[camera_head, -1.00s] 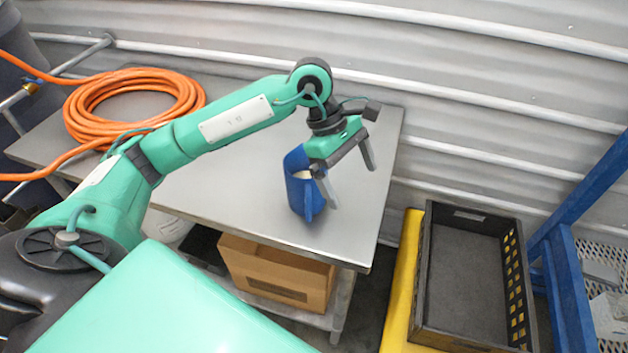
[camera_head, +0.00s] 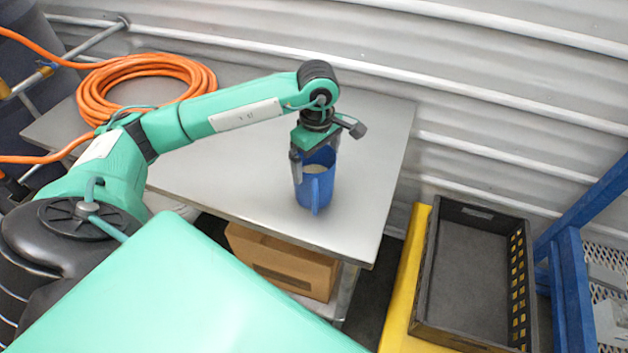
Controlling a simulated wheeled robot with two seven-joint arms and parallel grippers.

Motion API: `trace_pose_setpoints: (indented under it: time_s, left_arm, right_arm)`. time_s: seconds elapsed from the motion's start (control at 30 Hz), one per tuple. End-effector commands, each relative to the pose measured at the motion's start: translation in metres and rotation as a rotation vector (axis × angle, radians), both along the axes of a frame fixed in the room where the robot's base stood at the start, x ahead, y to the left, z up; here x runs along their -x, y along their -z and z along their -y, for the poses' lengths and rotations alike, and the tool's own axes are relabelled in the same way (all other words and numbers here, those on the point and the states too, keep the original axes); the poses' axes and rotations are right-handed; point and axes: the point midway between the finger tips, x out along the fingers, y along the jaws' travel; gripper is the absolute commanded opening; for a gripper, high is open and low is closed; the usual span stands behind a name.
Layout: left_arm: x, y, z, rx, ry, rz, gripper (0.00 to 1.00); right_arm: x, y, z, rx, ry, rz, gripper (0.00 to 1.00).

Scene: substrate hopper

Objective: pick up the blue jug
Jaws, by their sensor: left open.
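The blue jug (camera_head: 317,188) stands upright on the metal table (camera_head: 237,187), near its right front part. Pale material shows inside its mouth, and its handle faces the front. My left gripper (camera_head: 313,172) is open and points down at the jug's upper part. One finger shows along the jug's left side; the other is mostly hidden at the far right rim. I cannot tell whether the fingers touch the jug. My right gripper is not in view.
A coiled orange hose (camera_head: 150,85) lies at the table's back left. A cardboard box (camera_head: 282,262) sits on the shelf below. Right of the table, a black crate (camera_head: 424,285) rests on a yellow surface (camera_head: 402,290), beside a blue frame (camera_head: 570,285). A corrugated wall stands behind.

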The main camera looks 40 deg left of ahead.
Motion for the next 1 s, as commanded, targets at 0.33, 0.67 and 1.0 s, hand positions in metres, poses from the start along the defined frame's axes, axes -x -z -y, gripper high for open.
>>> trace_pose_setpoints:
  time_s: [0.33, 0.67, 1.0]
  left_arm:
    - [0.003, 0.034, 0.001, 0.000, -0.001, -0.004, 1.00]
    - [0.002, 0.053, 0.001, 0.001, 0.000, 0.001, 1.00]
    - [0.002, 0.052, 0.001, 0.001, 0.000, 0.001, 0.49]
  right_arm:
    - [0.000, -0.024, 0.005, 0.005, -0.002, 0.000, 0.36]
    - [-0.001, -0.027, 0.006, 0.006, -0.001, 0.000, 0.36]
    - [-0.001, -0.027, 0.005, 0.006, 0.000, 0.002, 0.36]
